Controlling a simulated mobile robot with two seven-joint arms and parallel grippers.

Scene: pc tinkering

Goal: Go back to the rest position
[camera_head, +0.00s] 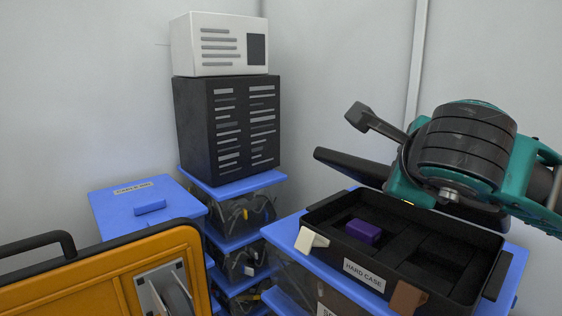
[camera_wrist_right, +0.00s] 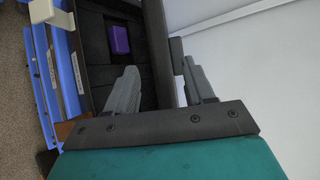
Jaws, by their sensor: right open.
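My right arm (camera_head: 462,150), teal and black, comes in from the right in the head view, above the black hard case (camera_head: 375,277). My right gripper (camera_wrist_right: 160,72) is open in the right wrist view, its two grey fingers apart. A dark upright panel (camera_wrist_right: 157,45), apparently the case's raised lid, appears between the fingers; I cannot tell whether they touch it. The lid (camera_head: 350,167) shows partly behind my arm in the head view. A purple block (camera_head: 363,231) lies inside the case and also shows in the right wrist view (camera_wrist_right: 120,39). My left gripper is not in view.
The case stands on a blue-lidded bin (camera_head: 285,230). Left of it, blue-lidded clear bins (camera_head: 240,214) carry a black box (camera_head: 228,130) and a white box (camera_head: 220,45). An orange case (camera_head: 110,280) fills the lower left. White walls close off the back.

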